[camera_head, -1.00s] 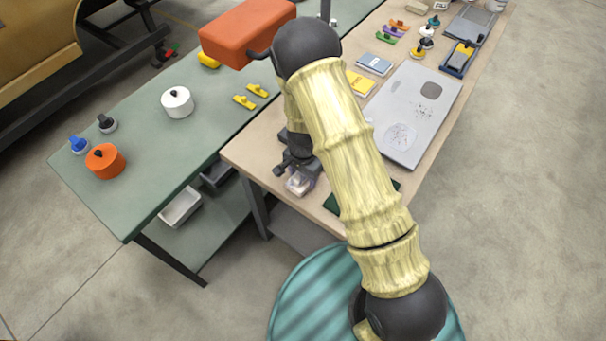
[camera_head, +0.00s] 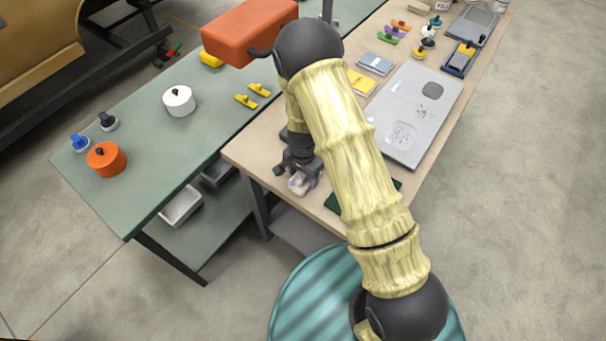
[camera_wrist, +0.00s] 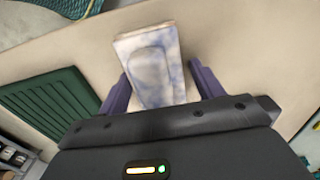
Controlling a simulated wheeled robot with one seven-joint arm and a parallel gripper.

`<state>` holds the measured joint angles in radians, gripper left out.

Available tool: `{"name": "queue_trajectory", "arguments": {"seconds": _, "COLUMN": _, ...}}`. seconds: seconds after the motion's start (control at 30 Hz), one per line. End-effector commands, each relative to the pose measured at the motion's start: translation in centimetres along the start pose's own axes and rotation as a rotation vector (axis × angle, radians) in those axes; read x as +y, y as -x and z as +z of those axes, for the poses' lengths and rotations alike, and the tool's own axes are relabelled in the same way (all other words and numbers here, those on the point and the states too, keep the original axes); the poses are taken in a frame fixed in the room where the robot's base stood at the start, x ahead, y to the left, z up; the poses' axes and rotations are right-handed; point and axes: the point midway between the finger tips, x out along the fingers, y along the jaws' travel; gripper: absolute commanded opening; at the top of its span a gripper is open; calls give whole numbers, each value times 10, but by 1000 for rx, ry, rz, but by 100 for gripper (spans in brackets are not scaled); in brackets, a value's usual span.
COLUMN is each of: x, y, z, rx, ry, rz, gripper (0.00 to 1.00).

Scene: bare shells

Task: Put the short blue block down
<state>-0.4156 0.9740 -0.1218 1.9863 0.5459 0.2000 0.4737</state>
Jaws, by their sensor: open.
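The short block (camera_wrist: 152,68), whitish with pale blue marbling and a raised oval on its face, lies on the tan bench top (camera_wrist: 245,40) in the wrist view. My gripper (camera_wrist: 162,84) is open, with its purple fingers on either side of the block's near part.
A dark green ribbed mat (camera_wrist: 52,100) lies left of the block in the wrist view. A grey panel (camera_head: 418,110) lies farther along the bench. A green table (camera_head: 140,155) stands left, holding an orange pot (camera_head: 106,160) and a white pot (camera_head: 179,101).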

Motion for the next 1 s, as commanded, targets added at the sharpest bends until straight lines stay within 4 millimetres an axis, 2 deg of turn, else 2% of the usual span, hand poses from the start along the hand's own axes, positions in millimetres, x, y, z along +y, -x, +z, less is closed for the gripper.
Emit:
{"name": "queue_trajectory", "arguments": {"seconds": 0.03, "x": 10, "y": -9, "z": 2, "rx": -11, "ry": -2, "rz": 24, "gripper": 79}}
{"name": "queue_trajectory", "arguments": {"seconds": 0.17, "x": 11, "y": -9, "z": 2, "rx": -11, "ry": -2, "rz": 24, "gripper": 79}}
{"name": "queue_trajectory", "arguments": {"seconds": 0.43, "x": 10, "y": 6, "z": 1, "rx": -8, "ry": -2, "rz": 21, "gripper": 79}}
{"name": "queue_trajectory", "arguments": {"seconds": 1.0, "x": 4, "y": 100, "z": 0, "rx": -4, "ry": -1, "rz": 10, "gripper": 79}}
